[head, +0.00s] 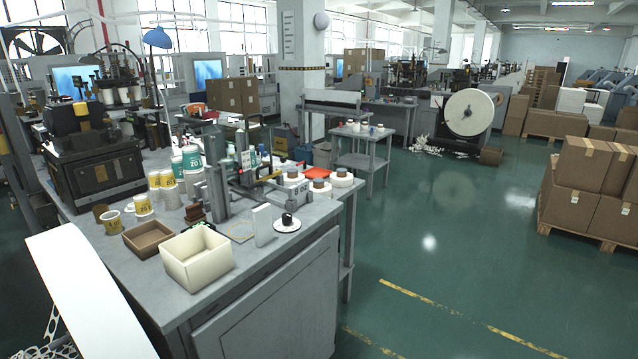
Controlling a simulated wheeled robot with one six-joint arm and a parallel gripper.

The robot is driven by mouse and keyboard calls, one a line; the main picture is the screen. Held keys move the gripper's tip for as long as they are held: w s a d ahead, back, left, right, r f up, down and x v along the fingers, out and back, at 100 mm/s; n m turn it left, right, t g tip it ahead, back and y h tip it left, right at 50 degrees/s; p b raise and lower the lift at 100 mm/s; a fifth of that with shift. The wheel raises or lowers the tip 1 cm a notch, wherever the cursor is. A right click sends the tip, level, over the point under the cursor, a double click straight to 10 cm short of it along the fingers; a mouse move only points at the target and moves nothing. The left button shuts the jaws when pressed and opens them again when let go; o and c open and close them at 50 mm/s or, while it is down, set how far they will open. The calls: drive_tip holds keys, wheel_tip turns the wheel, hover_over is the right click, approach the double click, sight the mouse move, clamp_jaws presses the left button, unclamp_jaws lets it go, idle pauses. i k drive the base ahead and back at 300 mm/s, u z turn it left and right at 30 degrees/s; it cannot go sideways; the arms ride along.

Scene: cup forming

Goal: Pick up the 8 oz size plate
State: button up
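A grey plate-like piece marked "8 OZ" (299,191) is on the workbench (262,270), in the head view, near the bench's right edge. It is small in the picture, and its full outline is hard to make out. White rolls with brown centres (319,190) are right beside and behind it. My gripper is not in view, so nothing shows of its fingers or of what they hold.
A cream box (196,262), a brown tray (148,238), and several paper cups stand at the front and left of the bench. A grey upright fixture (217,190) stands mid-bench. A black-knobbed white disc (287,224) lies near the front right edge. Green floor right of the bench is open.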

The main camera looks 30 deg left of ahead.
sight(298, 191)
drive_tip(key=i, duration=2.8)
drive_tip(key=u, duration=2)
drive_tip(key=i, duration=0.85)
drive_tip(key=u, duration=0.3)
